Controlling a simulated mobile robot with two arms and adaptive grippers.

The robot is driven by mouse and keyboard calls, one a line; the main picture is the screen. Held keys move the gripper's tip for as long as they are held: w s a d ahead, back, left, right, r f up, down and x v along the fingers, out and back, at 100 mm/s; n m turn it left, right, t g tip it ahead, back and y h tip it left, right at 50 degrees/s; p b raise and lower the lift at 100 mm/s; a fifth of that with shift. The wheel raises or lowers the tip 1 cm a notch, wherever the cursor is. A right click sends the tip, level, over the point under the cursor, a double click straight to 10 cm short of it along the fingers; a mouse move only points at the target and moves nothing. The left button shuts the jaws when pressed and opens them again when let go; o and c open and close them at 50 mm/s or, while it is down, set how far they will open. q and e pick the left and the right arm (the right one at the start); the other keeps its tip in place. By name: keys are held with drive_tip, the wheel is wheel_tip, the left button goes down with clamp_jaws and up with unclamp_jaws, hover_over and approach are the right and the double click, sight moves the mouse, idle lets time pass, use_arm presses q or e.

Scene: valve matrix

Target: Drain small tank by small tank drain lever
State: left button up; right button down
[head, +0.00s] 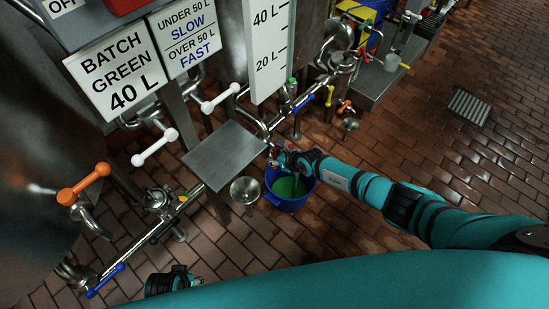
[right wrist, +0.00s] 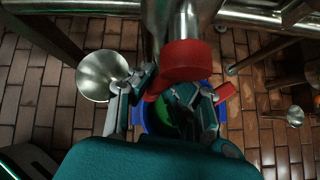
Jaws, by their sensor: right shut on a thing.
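The small tank drain lever shows as a small red handle (head: 273,151) at the pipe end beside the steel plate. In the right wrist view its red parts (right wrist: 226,92) show around and between my fingers. My right gripper (head: 283,157) is shut on this red lever, with one finger on each side in the wrist view (right wrist: 160,105). A blue bucket (head: 285,203) with green liquid stands on the floor below the gripper. A thin green streak shows above the liquid. The gripper hides part of the lever.
A steel plate (head: 226,154) and a steel funnel (head: 244,190) are left of my right gripper. Valves with orange (head: 83,184), white (head: 155,147) and blue (head: 105,281) handles line the left side. Brick floor (head: 440,140) is clear to the right.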

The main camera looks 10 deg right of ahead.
drive_tip(key=shift+s+d+f, duration=0.2)
drive_tip(key=shift+d+f, duration=0.15)
drive_tip(key=shift+d, duration=0.15)
drive_tip(key=c, duration=1.4)
unclamp_jaws()
drive_tip(key=shift+o, duration=0.3)
drive_tip(key=shift+w+a+r, duration=0.1)
drive_tip(key=shift+r, duration=0.05)
drive_tip(key=shift+a, duration=0.1)
drive_tip(key=shift+r, duration=0.1)
drive_tip(key=v, duration=0.8)
